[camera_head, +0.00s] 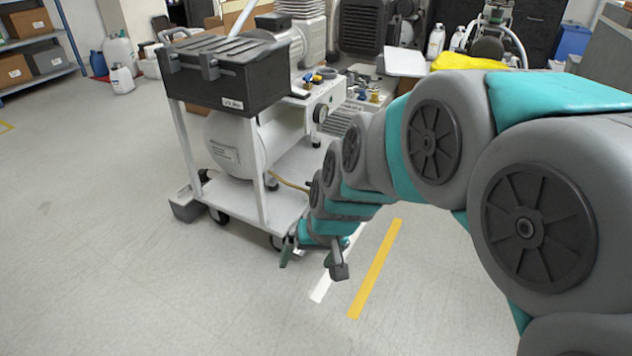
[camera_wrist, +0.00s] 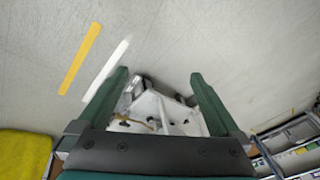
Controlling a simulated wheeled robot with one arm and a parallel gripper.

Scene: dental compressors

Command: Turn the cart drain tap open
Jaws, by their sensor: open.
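The white cart (camera_head: 265,212) stands left of the middle in the head view, with a white tank (camera_head: 232,145) above its lower shelf. A tan hose (camera_head: 288,181) runs from the tank toward my arm. My gripper (camera_head: 312,262) hangs low by the cart's near right corner, pointing down, its fingers spread and empty. In the wrist view my gripper (camera_wrist: 158,76) shows two green fingers wide apart, with part of the cart (camera_wrist: 152,103) seen between and beyond them. I cannot make out the drain tap for certain; my arm hides part of the cart's right side.
A black box (camera_head: 228,88) sits on the cart's top. A grey bin (camera_head: 186,206) is at its lower left. Jugs (camera_head: 119,55) stand at the back left. The front left floor is clear.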

